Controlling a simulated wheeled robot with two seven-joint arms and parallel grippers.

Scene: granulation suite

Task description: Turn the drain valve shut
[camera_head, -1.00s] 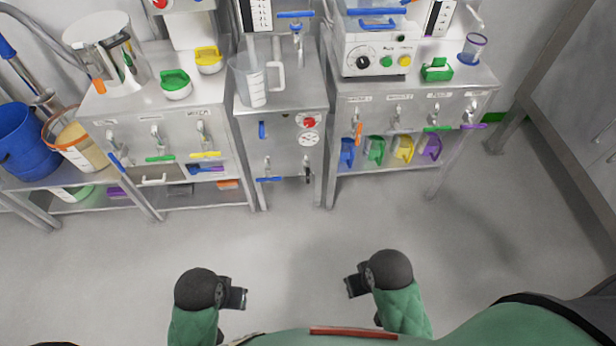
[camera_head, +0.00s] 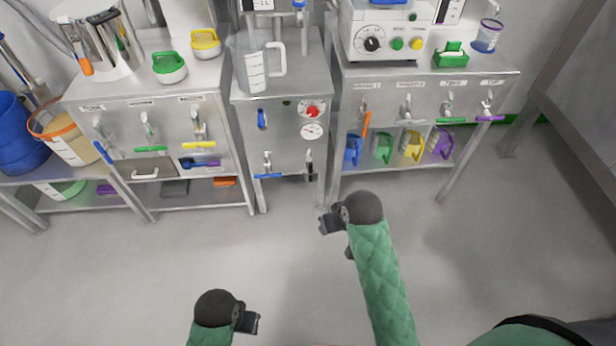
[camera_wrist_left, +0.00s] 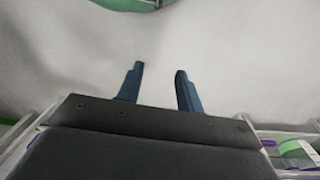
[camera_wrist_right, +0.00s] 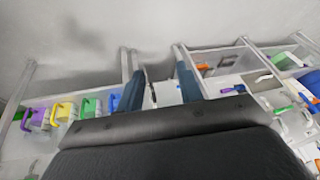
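The middle steel cabinet (camera_head: 284,135) has two taps low on its front: one with a level blue handle (camera_head: 268,175) and one with a black handle (camera_head: 310,172) hanging down. I cannot tell from labels which is the drain valve. A red knob (camera_head: 312,112), a dial (camera_head: 313,132) and an upright blue lever (camera_head: 262,118) sit above them. My right gripper (camera_head: 326,222) is in front of and below this cabinet, apart from it. It is open and empty in the right wrist view (camera_wrist_right: 160,85). My left gripper (camera_head: 254,322) is farther back over floor, open and empty in the left wrist view (camera_wrist_left: 158,85).
Steel benches with coloured-handle taps stand left (camera_head: 140,95) and right (camera_head: 470,82) of the middle cabinet. A clear jug (camera_head: 254,72) stands on the cabinet. The floor in front is clear.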

